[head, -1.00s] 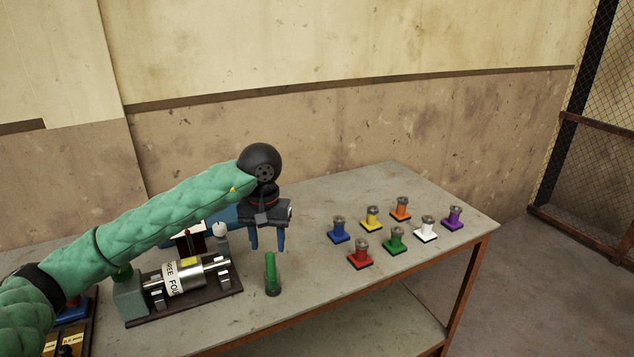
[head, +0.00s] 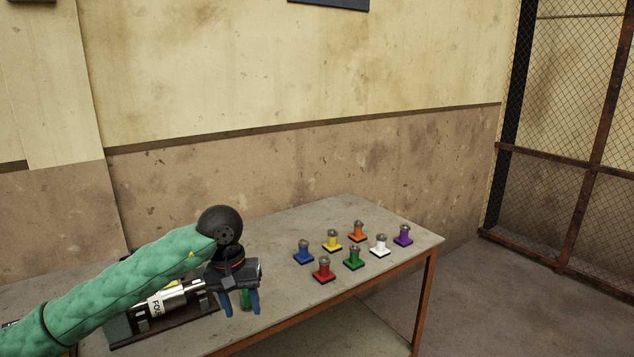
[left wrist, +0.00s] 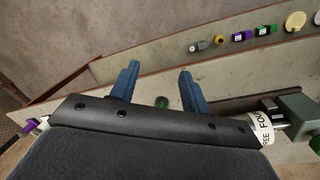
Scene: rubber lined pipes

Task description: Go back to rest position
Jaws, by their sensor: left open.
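My left gripper (head: 240,302) is open and empty, its two blue fingers pointing down over the table (head: 290,318) near its front edge. A green cylinder (head: 246,299) stands on the table behind the fingers, mostly hidden by them in the head view. In the left wrist view the fingers (left wrist: 157,88) are spread apart, and the green cylinder (left wrist: 162,102) shows between and beyond them, partly covered by my gripper body. My green-sleeved left arm comes in from the lower left. My right gripper is not in view.
A silver pipe machine (head: 178,300) on a dark base sits left of the gripper, partly behind my arm. Several coloured pieces, including red (head: 323,270), blue (head: 304,252) and purple (head: 403,235), stand on the table's right part. A wall and mesh fence (head: 560,120) lie beyond.

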